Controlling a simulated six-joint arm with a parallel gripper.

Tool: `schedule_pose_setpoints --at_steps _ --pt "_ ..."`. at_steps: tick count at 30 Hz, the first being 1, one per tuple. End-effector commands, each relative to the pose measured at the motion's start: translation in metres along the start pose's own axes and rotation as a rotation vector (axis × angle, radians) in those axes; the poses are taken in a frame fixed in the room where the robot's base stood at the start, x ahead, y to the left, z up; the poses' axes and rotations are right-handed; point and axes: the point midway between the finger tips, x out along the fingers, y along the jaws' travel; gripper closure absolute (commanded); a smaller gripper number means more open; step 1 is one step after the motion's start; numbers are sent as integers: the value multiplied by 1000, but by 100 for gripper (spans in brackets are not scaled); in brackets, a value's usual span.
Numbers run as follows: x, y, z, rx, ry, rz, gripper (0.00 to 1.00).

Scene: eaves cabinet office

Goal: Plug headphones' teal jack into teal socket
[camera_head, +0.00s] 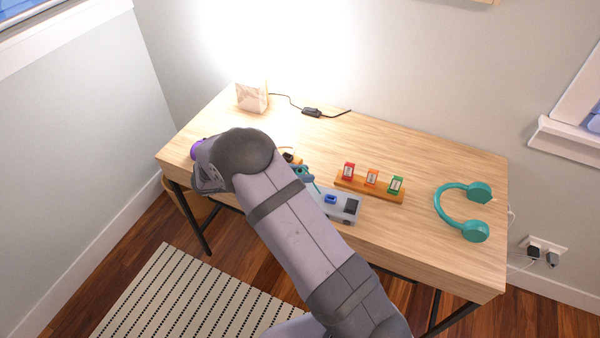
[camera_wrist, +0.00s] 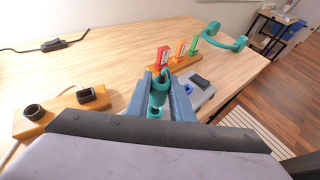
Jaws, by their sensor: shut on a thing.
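The teal headphones (camera_head: 442,206) lie at the right of the desk in the head view; they also show at the top of the wrist view (camera_wrist: 218,42). My gripper (camera_wrist: 161,88) is shut on a teal jack (camera_wrist: 158,97), over the desk beside a grey box. A second teal ringed piece (camera_wrist: 154,112) shows just below the jack; I cannot tell whether it is the socket or part of the plug. The grey box (camera_head: 342,215) carries a blue socket (camera_head: 331,199) and a dark panel. Its left part is hidden by my arm.
A wooden rack (camera_head: 358,186) with red, orange and green tags stands behind the box. An orange block (camera_wrist: 62,118) with dark round and square fittings lies left of my gripper in the wrist view. A black inline switch (camera_head: 311,113) lies farther back. The desk's middle back is clear.

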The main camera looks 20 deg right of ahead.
Motion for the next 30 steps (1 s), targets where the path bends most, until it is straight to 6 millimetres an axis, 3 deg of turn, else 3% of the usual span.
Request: schedule_pose_setpoints --at_steps 30 --pt "5 0 -12 -1 0 0 100"
